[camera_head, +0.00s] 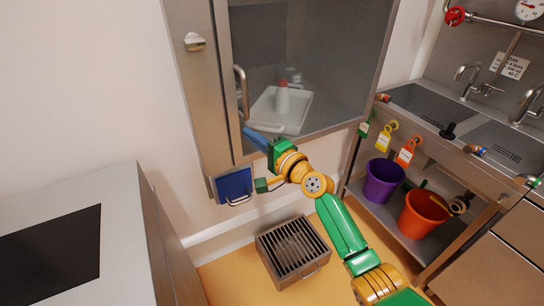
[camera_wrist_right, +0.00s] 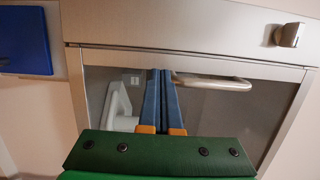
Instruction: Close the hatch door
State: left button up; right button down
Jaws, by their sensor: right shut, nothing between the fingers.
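The hatch door (camera_head: 310,70) is a clear pane in a steel frame on the wall cabinet. It looks flush or nearly flush with the cabinet; I cannot tell whether a small gap remains. Its curved bar handle (camera_head: 241,92) is on the left side, and it also shows in the right wrist view (camera_wrist_right: 215,82). A steel knob (camera_head: 194,42) sits on the cabinet left of the door, also seen in the right wrist view (camera_wrist_right: 290,35). My right gripper (camera_head: 250,136) is shut and empty, its blue fingers (camera_wrist_right: 161,75) by the door's lower left, close to the handle's lower end.
Behind the pane are a white tray (camera_head: 268,122) and a bottle (camera_head: 282,98). A blue panel (camera_head: 234,186) hangs below the cabinet. A grated box (camera_head: 293,250) stands on the floor. A sink bench with purple (camera_head: 384,181) and orange (camera_head: 424,213) buckets is right.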

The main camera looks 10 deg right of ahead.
jog(key=s+d+p, duration=0.2)
jog(key=s+d, duration=0.1)
jog(key=s, duration=0.5)
jog(key=s+d+f+n+g+h, duration=0.1)
jog(key=d+f+g+h, duration=0.1)
jog(key=f, duration=0.7)
jog(key=s+d+f+g+h, duration=0.1)
jog(key=d+f+h, duration=0.15)
jog(key=f, duration=0.75)
jog(key=s+d+f+n+g+h, duration=0.15)
jog(key=s+f, duration=0.25)
jog(key=f, duration=0.4)
jog(key=s+d+f+n+g+h, duration=0.1)
jog(key=s+d+f+n+g, duration=0.1)
jog(key=s+f, duration=0.4)
jog(key=s+d+f+n+g+h, duration=0.1)
jog(key=s+f, duration=0.4)
jog(key=s, duration=0.5)
jog(key=s+d+f+n+g+h, duration=0.1)
jog(key=s+f+n+g, duration=0.3)
jog(key=s, duration=0.6)
jog(key=s+d+f+n+g+h, duration=0.1)
jog(key=s+d+f+n+g, duration=0.1)
jog(key=s+f+n, duration=0.2)
jog(key=s+f, duration=0.3)
jog(key=s, duration=0.3)
jog(key=shift+s+d+f+g, duration=0.2)
jog(key=shift+s+d+g, duration=0.15)
